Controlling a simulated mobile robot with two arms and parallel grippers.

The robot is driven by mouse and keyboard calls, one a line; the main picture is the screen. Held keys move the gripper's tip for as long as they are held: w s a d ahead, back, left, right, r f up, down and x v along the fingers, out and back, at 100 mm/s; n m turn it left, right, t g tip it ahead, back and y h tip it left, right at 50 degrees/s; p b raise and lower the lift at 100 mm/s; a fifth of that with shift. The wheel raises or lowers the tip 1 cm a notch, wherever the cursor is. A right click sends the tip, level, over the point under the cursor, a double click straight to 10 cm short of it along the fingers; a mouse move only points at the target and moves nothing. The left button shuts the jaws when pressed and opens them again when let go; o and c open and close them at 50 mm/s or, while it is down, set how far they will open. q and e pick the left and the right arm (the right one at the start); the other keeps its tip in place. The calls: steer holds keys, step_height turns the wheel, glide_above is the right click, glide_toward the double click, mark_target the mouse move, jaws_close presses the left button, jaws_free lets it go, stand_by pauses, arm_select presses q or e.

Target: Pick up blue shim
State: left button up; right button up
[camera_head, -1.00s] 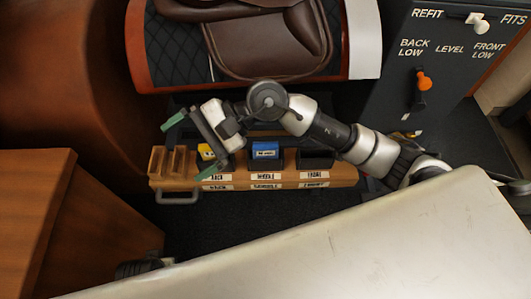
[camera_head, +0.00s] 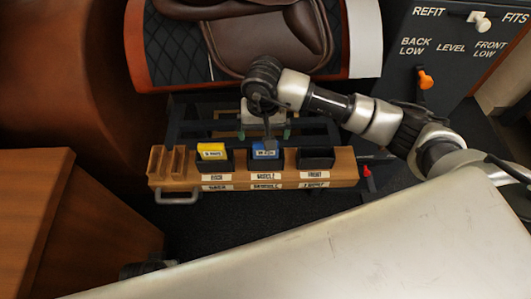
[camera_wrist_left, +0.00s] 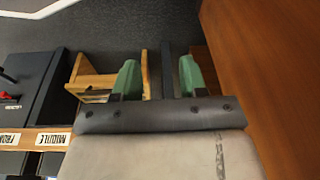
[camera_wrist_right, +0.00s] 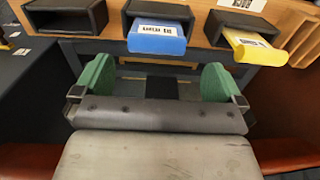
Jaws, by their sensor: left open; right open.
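The blue shim (camera_head: 265,150) sits in the middle black holder of the wooden rack (camera_head: 340,170). In the right wrist view the blue shim (camera_wrist_right: 157,38) sticks out of its holder, ahead of my right gripper (camera_wrist_right: 157,78). The green fingers of that gripper are wide apart with nothing between them, and the shim is roughly centred on the gap. In the head view the right gripper (camera_head: 264,133) is at the blue shim, partly covered by its own wrist. My left gripper (camera_wrist_left: 159,78) is open and empty in the left wrist view, near the rack's slotted end.
A yellow shim (camera_head: 211,151) sits in the holder left of the blue one. The right holder (camera_head: 316,158) looks empty. The brown saddle (camera_head: 270,40) is behind the rack. A dark panel (camera_head: 440,50) with an orange lever (camera_head: 426,80) stands at the right.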

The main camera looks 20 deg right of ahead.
mark_target(259, 152)
steer(key=f, duration=0.4)
steer(key=shift+s+d, duration=0.1)
steer(key=shift+s, duration=0.3)
steer(key=shift+f, duration=0.45)
arm_select(q)
steer(key=shift+v, duration=0.8)
arm_select(e)
steer(key=c, duration=1.2)
arm_select(q)
steer(key=shift+w, duration=0.25)
